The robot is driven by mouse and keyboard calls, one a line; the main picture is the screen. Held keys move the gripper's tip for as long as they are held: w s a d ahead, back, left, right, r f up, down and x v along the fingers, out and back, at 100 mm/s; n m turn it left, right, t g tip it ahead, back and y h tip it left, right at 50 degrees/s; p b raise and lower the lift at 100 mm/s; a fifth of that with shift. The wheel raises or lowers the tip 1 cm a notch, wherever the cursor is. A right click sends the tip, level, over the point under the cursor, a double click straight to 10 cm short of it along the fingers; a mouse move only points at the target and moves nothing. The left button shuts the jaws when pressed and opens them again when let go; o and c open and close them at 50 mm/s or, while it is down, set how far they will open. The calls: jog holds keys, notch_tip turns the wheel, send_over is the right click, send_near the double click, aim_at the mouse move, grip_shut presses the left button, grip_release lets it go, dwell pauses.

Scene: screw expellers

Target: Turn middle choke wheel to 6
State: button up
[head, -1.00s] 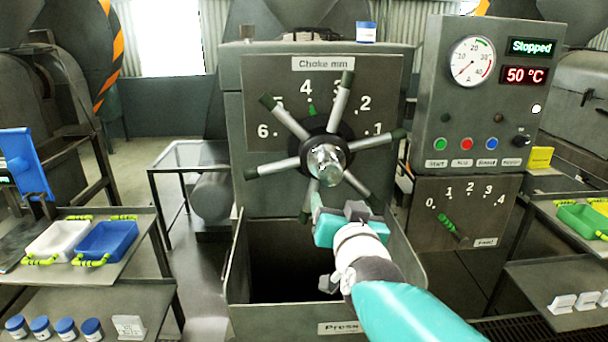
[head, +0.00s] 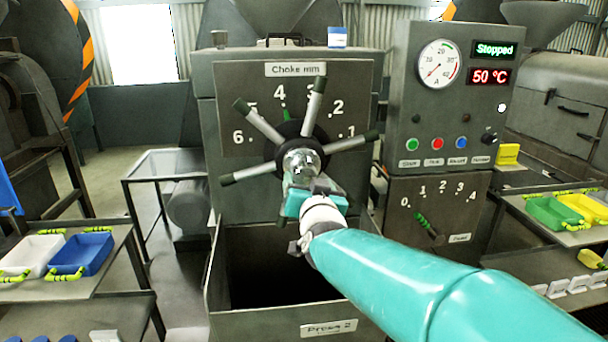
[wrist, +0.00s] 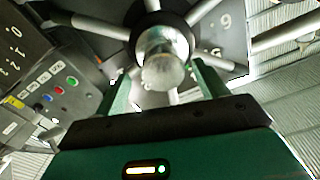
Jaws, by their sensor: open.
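The choke wheel (head: 301,150) is on the middle press under a "Choke mm" plate. It has several silver spokes with dark green tips around a black hub with a shiny round end. The scale (head: 290,104) runs from 6 at left to 1 at right, and a green pointer (head: 287,114) stands just below the 4. My gripper (head: 304,187) is in front of the wheel, just below the hub end. In the wrist view my gripper (wrist: 160,95) has its green fingers apart on either side of the shiny hub end (wrist: 163,72). I cannot tell whether they touch it.
A control panel (head: 452,95) reading "Stopped" and 50 °C stands right of the wheel, above a feed lever (head: 428,228). An open bin (head: 335,325) marked "Press 2" lies below the wheel. Side shelves hold a blue tray (head: 82,254) and a green tray (head: 553,212).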

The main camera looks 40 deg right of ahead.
aim_at(301, 163)
jog(key=shift+x, duration=2.6)
jog(key=shift+a, duration=0.1)
jog(key=c, duration=1.4)
jog(key=shift+n, duration=0.3)
jog(key=n, duration=1.1)
jog(key=shift+n, duration=0.3)
